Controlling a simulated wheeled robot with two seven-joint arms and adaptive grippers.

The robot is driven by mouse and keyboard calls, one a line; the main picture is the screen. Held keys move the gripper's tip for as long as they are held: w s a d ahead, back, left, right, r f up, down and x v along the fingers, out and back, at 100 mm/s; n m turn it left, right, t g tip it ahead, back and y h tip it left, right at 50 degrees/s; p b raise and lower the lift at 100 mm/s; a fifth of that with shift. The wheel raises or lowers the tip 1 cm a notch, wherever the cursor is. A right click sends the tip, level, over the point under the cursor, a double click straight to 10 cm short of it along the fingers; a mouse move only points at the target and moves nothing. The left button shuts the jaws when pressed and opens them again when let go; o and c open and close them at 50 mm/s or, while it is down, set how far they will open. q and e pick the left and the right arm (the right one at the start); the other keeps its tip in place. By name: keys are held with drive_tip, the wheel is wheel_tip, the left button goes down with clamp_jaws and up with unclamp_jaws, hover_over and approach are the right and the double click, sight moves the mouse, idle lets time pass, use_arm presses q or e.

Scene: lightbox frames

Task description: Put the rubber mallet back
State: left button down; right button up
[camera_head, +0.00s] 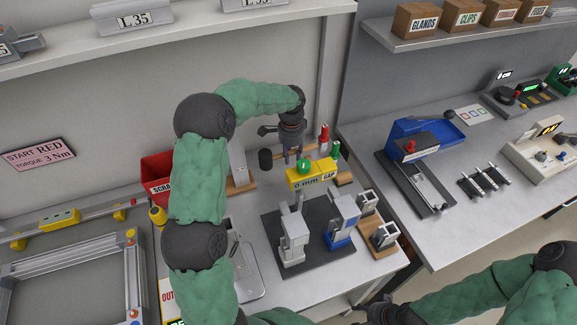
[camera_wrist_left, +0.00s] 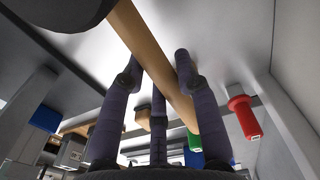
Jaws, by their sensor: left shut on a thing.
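The rubber mallet has a black head (camera_head: 265,160) and a light wooden handle (camera_head: 311,148). My left gripper (camera_head: 291,158) is shut on the handle and holds the mallet roughly level, above the back of the middle bench. In the left wrist view, the handle (camera_wrist_left: 150,58) runs diagonally between the fingers (camera_wrist_left: 157,88), and part of the dark head (camera_wrist_left: 62,12) shows at upper left. My right gripper (camera_head: 376,311) is low at the bottom edge, partly cut off; its finger opening is unclear. The mallet's resting place cannot be made out for sure.
A yellow gap block (camera_head: 311,174) and red and green bottle-like items (camera_head: 323,140) are close to the mallet. A grey plate on a wooden base (camera_head: 238,168) stands left. Silver and blue fixtures (camera_head: 342,220) stand on a dark mat. A red scrap bin (camera_head: 156,172) is further left.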

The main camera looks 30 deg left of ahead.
sight(291, 152)
use_arm(q)
wheel_tip(291, 152, down, 5)
drive_tip(key=shift+b, duration=0.6)
drive_tip(key=shift+r, duration=0.1)
drive_tip(key=c, duration=0.9)
unclamp_jaws()
drive_tip(key=shift+f, duration=0.2)
wheel_tip(291, 152, up, 12)
drive_tip(key=p, duration=0.3)
drive_tip(key=shift+s+r, duration=0.1)
drive_tip(key=shift+r, duration=0.05)
